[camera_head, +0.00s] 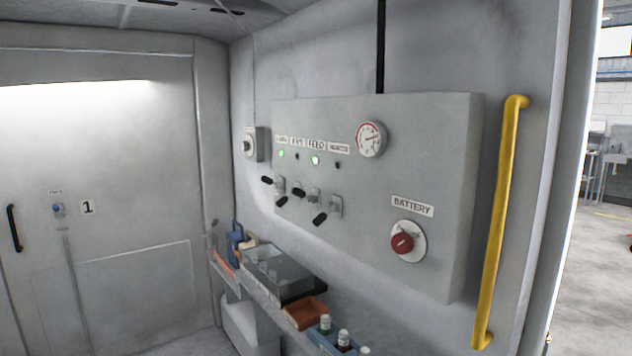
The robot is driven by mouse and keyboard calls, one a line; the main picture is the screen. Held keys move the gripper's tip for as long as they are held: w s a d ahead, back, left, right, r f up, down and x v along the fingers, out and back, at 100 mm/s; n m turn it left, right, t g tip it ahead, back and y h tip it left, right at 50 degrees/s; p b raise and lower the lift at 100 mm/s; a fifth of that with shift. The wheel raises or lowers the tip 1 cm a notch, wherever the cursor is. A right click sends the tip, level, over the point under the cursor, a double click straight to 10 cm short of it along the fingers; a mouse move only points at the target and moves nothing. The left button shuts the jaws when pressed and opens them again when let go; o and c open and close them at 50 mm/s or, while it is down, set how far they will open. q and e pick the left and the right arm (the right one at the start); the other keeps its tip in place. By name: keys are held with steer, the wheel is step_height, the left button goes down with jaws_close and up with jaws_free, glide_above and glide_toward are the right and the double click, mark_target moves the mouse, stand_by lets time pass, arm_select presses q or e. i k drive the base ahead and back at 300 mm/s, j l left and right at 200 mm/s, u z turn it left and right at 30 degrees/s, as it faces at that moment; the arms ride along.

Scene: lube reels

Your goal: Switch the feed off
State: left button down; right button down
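A grey control panel (440,130) is on the wall at the middle right. Its FEED label (316,146) is third in a row of four labels, with a lit green lamp (315,160) below it. A row of black-handled levers sits under the lamps. The third lever, in line with FEED, has its handle (299,193) raised, like the first lever's handle (267,180). The second handle (282,201) and the fourth handle (320,219) point lower. The handles sit close together and partly overlap the mounts. Neither of my grippers is in view.
A red BATTERY knob (403,243) and a gauge (370,139) are on the panel. A yellow grab bar (501,225) stands right of it. Below, a shelf holds a dark case (285,270), an orange tray (305,312) and bottles (343,339). Space before the levers is clear.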

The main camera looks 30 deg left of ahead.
mark_target(296, 191)
steer(key=i+j+z, duration=0.1)
steer(key=j+z, duration=0.2)
steer(key=j, duration=0.6)
steer(key=j+z, duration=0.3)
steer(key=j, duration=1.75)
steer(key=k+j, duration=0.1)
steer(key=j, duration=1.05)
